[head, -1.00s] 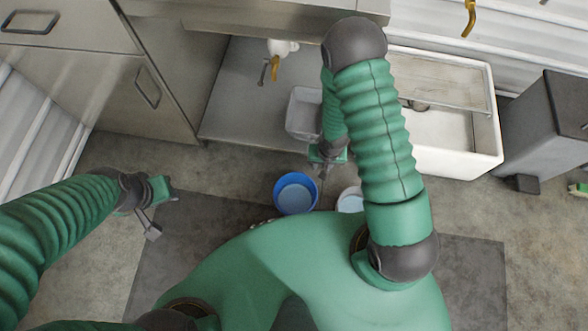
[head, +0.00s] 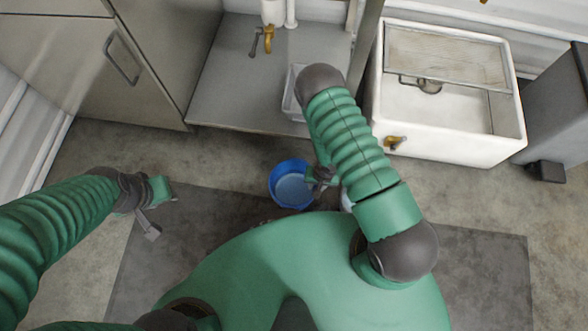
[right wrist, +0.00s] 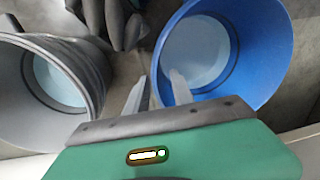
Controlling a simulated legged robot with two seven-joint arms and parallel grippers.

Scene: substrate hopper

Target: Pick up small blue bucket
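The small blue bucket (head: 291,188) stands upright on the floor in front of my body, with a pale blue inside. My right gripper (head: 318,180) is at its right rim in the head view. In the right wrist view, the gripper (right wrist: 157,90) is open. One finger shows over the opening of the blue bucket (right wrist: 262,75), and the other is outside its wall, with the rim between them. Whether they touch it I cannot tell. My left gripper (head: 165,196) is away at the left, above the floor; its fingers are too small to read.
A grey-white bucket (right wrist: 25,100) stands close beside the blue one, mostly hidden by my right arm in the head view. A metal shelf (head: 235,95) holding a pale tub (head: 291,98) is behind. A white sink (head: 450,145) stands at the right. A dark mat (head: 480,270) lies underneath.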

